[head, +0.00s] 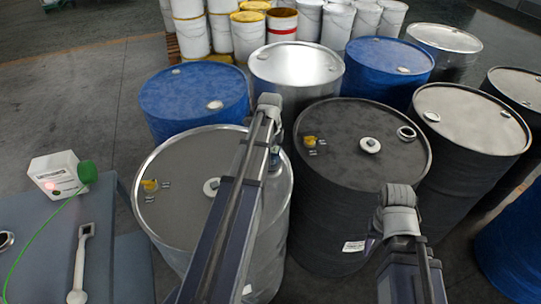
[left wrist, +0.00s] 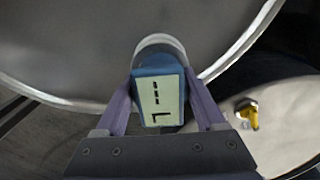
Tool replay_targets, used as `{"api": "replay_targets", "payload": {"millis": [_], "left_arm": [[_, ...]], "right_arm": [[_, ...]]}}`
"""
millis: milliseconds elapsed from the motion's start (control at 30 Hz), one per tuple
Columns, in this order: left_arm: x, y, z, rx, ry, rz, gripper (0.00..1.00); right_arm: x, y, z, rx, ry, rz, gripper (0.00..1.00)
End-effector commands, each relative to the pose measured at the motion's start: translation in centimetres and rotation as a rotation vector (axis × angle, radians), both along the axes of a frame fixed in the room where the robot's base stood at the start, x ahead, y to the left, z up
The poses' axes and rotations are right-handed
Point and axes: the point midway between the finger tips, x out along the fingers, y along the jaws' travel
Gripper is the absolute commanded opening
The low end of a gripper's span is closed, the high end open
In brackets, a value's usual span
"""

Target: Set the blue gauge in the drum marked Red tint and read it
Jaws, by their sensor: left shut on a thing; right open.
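My left gripper (left wrist: 158,95) is shut on the blue gauge (left wrist: 160,72), whose pale display (left wrist: 160,100) shows dark dashes and an L-shaped mark, turned sideways. In the head view a bit of the gauge (head: 275,158) shows past my left arm, near the right rim of the grey-topped front drum (head: 190,200). I cannot tell its height above the rim. The dark front drum (head: 350,180) stands to the right, with a white label (head: 353,246) too small to read. Neither drum's marking is legible. My right gripper (head: 385,228) is open, in front of the dark drum's right side, its fingers partly hidden.
Each front drum has a yellow tap (head: 150,185) (head: 309,141) and a pale round fitting on its lid. The dark drum also has an opening (head: 406,133). Blue and grey drums crowd behind.

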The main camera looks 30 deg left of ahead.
Motion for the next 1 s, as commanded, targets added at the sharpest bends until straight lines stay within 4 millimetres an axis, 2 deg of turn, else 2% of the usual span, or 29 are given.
{"api": "replay_targets", "payload": {"millis": [833, 867, 1000], "left_arm": [[0.0, 0.0, -1.9, 0.0, 0.0, 0.0, 0.0], [0.0, 0.0, -1.8, 0.0, 0.0, 0.0, 0.73], [0.0, 0.0, -1.8, 0.0, 0.0, 0.0, 0.89]], "right_arm": [[0.0, 0.0, -1.9, 0.0, 0.0, 0.0, 0.5], [0.0, 0.0, -1.8, 0.0, 0.0, 0.0, 0.5], [0.0, 0.0, -1.8, 0.0, 0.0, 0.0, 0.5]]}}
